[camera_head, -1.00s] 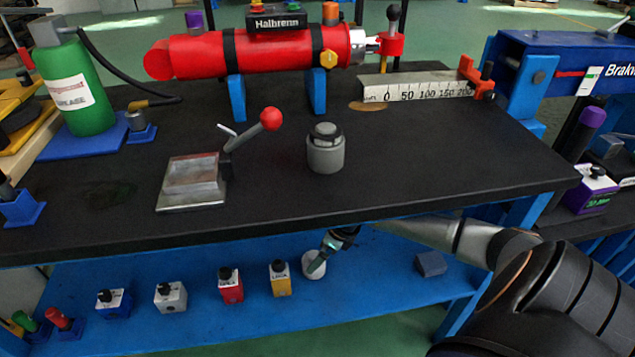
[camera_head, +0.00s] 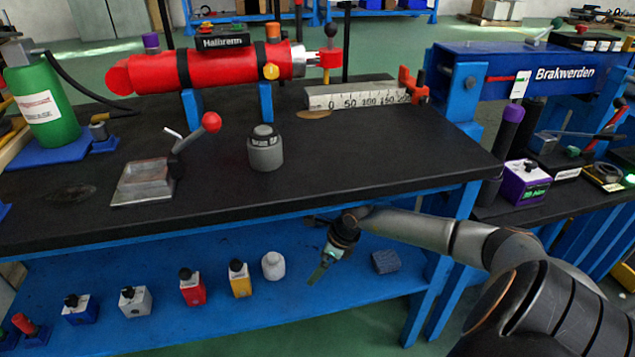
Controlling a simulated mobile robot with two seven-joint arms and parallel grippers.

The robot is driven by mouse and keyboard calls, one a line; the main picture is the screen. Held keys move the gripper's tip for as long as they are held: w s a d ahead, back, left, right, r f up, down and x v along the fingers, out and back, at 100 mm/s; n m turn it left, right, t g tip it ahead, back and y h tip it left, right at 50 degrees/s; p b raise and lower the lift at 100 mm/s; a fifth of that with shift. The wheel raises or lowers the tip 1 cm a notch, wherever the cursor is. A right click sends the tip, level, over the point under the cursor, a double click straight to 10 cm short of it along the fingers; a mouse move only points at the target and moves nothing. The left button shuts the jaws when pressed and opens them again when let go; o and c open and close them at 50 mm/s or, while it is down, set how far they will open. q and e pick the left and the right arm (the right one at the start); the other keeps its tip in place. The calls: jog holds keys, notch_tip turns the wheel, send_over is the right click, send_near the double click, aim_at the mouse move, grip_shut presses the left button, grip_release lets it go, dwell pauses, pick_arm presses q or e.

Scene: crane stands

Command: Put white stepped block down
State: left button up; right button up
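The white stepped block (camera_head: 273,266) stands upright on the blue lower shelf (camera_head: 230,325), just right of the yellow block. My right gripper (camera_head: 318,274) is to the right of the white block, with a visible gap between them. Its fingers point down and to the left and show nearly edge-on, so I cannot tell how far apart they are. I see nothing held in it. My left gripper is not in view.
On the shelf, a yellow block (camera_head: 239,280), a red block (camera_head: 191,289) and several others stand in a row to the left. A dark grey-blue block (camera_head: 385,261) lies right of my gripper. The black tabletop (camera_head: 370,150) overhangs the shelf.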

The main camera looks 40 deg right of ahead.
jog(key=shift+s+d, duration=0.15)
jog(key=shift+s, duration=0.2)
